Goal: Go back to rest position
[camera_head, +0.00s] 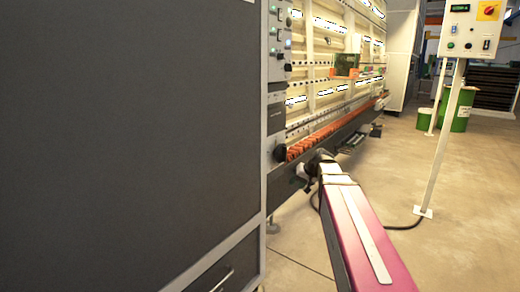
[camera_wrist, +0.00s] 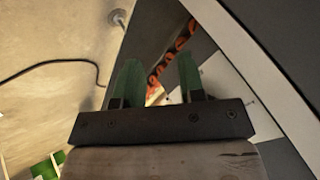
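My gripper (camera_wrist: 159,80) shows in the wrist view with its two green fingers standing apart and nothing held between them. Orange rollers of the vertical washer show beyond the fingers. In the head view, my magenta arm reaches from the bottom toward the washer (camera_head: 335,83), and its far end is close to the washer's lower front edge. The gripper's fingers cannot be made out clearly there. The washer has a pale upright back and a row of orange rollers (camera_head: 320,136) along its lower edge.
A large dark cabinet (camera_head: 130,140) fills the left, with a button panel (camera_head: 277,40) on its edge. A control box (camera_head: 470,30) stands on a white post (camera_head: 441,145) at the right. Green drums (camera_head: 459,108) stand behind. A black cable (camera_head: 405,226) lies on the otherwise open floor.

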